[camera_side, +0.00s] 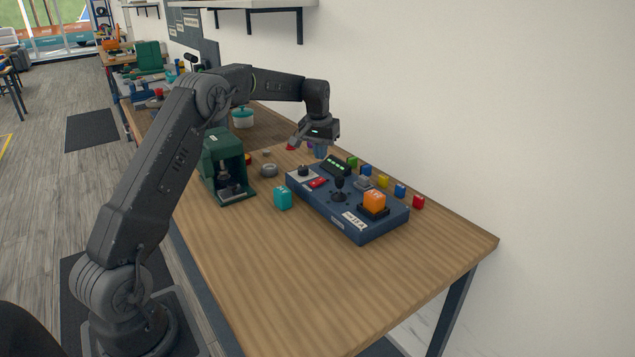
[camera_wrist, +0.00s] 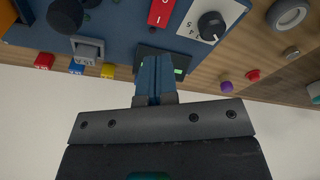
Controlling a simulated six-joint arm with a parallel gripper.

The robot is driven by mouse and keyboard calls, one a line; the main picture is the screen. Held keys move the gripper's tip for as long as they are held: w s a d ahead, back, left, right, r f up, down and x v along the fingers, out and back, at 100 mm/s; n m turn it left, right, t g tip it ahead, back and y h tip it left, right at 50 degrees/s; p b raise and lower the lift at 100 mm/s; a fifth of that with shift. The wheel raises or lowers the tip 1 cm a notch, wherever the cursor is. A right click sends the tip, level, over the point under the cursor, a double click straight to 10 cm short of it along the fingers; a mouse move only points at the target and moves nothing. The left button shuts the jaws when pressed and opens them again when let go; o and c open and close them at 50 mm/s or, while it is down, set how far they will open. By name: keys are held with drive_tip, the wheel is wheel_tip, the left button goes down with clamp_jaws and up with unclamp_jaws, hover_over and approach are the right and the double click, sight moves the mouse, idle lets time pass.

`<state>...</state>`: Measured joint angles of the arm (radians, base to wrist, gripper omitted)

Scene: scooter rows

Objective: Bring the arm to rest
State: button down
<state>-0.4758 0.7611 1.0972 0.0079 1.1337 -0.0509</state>
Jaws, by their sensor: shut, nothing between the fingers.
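My gripper (camera_side: 320,150) is shut and empty. It hangs above the far end of a blue control panel (camera_side: 347,225) on the wooden table. In the wrist view its closed fingers (camera_wrist: 154,82) point over the panel's edge and partly cover a dark display with green lights (camera_wrist: 178,71). That display also shows in the side view (camera_side: 336,165). The panel carries a black joystick (camera_side: 339,187), a dial (camera_side: 304,171), a red switch (camera_side: 318,183) and an orange cube (camera_side: 374,200) on a dark pad.
Small coloured cubes, including a red one (camera_side: 418,202), line the panel's wall side. A teal cube (camera_side: 283,198) stands left of the panel, near a green press-like device (camera_side: 228,165). A grey ring (camera_side: 268,170) lies behind. The table's near part is clear; a white wall borders the right.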

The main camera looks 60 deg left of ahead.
drive_tip(key=s+d+r+m+t, duration=0.1)
drive_tip(key=s+d+r+m, duration=0.1)
drive_tip(key=s+d+r, duration=0.6)
drive_tip(key=s+d+r+m+t, duration=0.1)
drive_tip(key=s+d+r, duration=0.45)
drive_tip(key=d, duration=0.45)
drive_tip(key=s+d+f+m+t, duration=0.1)
drive_tip(key=s+d, duration=0.3)
drive_tip(key=s, duration=0.6)
drive_tip(key=s+d+f+m+t, duration=0.1)
drive_tip(key=s+d, duration=0.4)
drive_tip(key=s, duration=0.5)
wheel_tip(320, 180, down, 2)
drive_tip(key=shift+d+f+m+h, duration=0.1)
drive_tip(key=shift+d+m+h, duration=0.05)
drive_tip(key=shift+m+h, duration=0.3)
